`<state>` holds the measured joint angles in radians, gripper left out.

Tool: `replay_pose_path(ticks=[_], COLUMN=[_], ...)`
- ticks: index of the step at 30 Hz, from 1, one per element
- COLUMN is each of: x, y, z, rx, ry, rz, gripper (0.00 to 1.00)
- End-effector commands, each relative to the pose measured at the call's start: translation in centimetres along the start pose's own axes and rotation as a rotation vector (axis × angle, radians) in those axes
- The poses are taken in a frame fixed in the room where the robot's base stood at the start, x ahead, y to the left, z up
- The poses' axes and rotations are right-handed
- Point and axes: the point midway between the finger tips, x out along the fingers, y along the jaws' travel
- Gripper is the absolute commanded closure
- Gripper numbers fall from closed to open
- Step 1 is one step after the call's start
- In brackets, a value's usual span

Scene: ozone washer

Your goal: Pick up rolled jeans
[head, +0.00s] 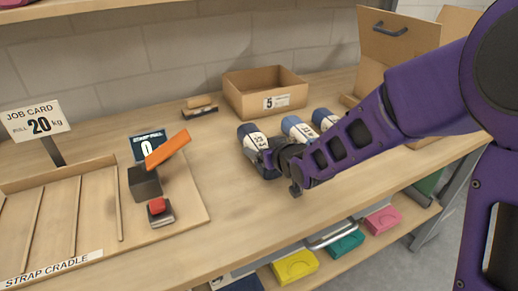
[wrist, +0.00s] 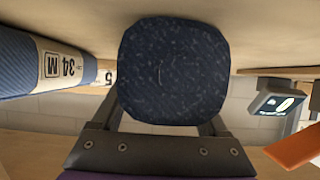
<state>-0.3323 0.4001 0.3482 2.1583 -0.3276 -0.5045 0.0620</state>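Several rolled jeans lie on the workbench in the head view. The nearest is a dark blue roll (head: 249,133) with a white label, and its near end shows large in the wrist view (wrist: 173,70). A lighter blue roll (head: 292,124) and another dark blue roll (head: 322,117) lie to its right. My gripper (head: 277,166) is low at the near end of the nearest roll. In the wrist view its fingers (wrist: 165,122) stand wide apart, one on each side of the roll, with their tips partly hidden behind it. I see no clear contact.
A lighter roll labelled 34 M (wrist: 50,66) is close beside in the wrist view. A cardboard box (head: 250,106) stands behind the rolls. At left are a scale display (head: 147,146), an orange piece (head: 167,149) and the strap cradle (head: 100,213).

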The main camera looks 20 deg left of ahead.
Motion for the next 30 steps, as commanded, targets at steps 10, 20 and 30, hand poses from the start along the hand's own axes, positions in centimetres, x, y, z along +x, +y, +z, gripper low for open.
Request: replay_pose_path(ticks=[10, 20, 30], x=[0.0, -0.7, -3.6], y=[0.0, 0.1, 0.1], z=[-0.1, -1.6, -7.6], rx=[-0.001, -0.002, -0.002], ry=[0.003, 0.006, 0.005], rz=[0.0, 0.001, 0.003], gripper=[1.0, 1.0, 1.0])
